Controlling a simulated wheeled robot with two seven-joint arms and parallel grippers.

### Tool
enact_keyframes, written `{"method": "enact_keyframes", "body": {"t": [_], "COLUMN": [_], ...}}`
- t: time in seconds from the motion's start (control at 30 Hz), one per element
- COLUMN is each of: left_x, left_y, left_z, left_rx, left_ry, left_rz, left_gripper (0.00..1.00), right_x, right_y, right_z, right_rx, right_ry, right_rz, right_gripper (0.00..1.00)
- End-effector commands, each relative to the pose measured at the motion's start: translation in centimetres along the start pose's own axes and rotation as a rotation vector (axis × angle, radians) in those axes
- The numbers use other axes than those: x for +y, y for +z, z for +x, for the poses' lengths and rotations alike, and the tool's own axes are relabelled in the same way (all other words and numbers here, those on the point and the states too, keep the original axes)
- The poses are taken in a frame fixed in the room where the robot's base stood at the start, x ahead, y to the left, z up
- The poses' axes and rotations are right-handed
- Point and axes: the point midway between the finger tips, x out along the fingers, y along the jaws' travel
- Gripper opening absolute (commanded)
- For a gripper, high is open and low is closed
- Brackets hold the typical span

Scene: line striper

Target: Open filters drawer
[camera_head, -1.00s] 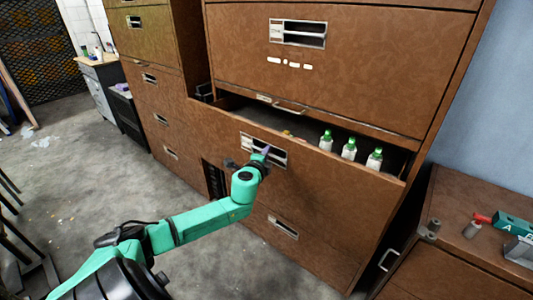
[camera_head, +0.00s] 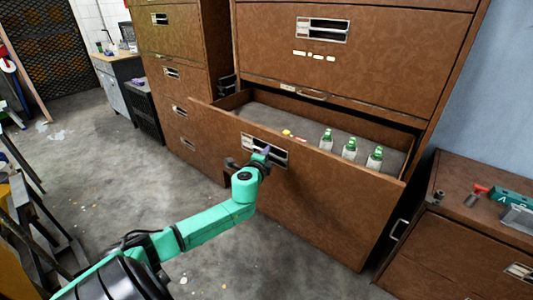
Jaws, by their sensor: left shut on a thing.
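The filters drawer (camera_head: 330,205) is a wide brown drawer low in the tall brown cabinet. It stands well out from the cabinet, and its grey floor shows. Several small bottles with green caps (camera_head: 349,149) stand inside near the front right, and small yellow and red items (camera_head: 290,134) lie to their left. My left gripper (camera_head: 262,160) is at the drawer's metal handle (camera_head: 270,152) and shut on it; the fingertips are partly hidden by the wrist. My right gripper is not in view.
A shut drawer with a metal handle (camera_head: 322,30) is above. A low brown cabinet (camera_head: 470,225) with tools on top stands at the right. Another brown cabinet (camera_head: 175,85) stands at the left. The grey floor (camera_head: 110,175) at the left is mostly clear.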

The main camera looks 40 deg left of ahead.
Motion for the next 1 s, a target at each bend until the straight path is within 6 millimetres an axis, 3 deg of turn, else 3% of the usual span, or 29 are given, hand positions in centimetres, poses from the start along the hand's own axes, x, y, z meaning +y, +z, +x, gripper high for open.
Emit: {"method": "enact_keyframes", "body": {"t": [0.57,0.6,0.63,1.0], "left_x": [0.10,0.09,0.09,0.02], "left_y": [-0.07,-0.07,-0.07,0.01], "left_z": [-0.01,-0.01,-0.01,-0.32], "left_rx": [0.002,0.002,0.002,0.001], "left_ry": [0.002,0.001,0.001,0.000], "left_rz": [0.000,0.000,0.000,0.000], "left_gripper": [0.00,0.21,0.26,0.26], "right_x": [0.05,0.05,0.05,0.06], "right_y": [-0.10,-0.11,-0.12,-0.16], "right_z": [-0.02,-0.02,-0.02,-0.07], "right_rx": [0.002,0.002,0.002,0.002], "right_ry": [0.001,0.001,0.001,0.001], "right_rz": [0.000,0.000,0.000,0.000], "right_gripper": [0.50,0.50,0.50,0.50]}}
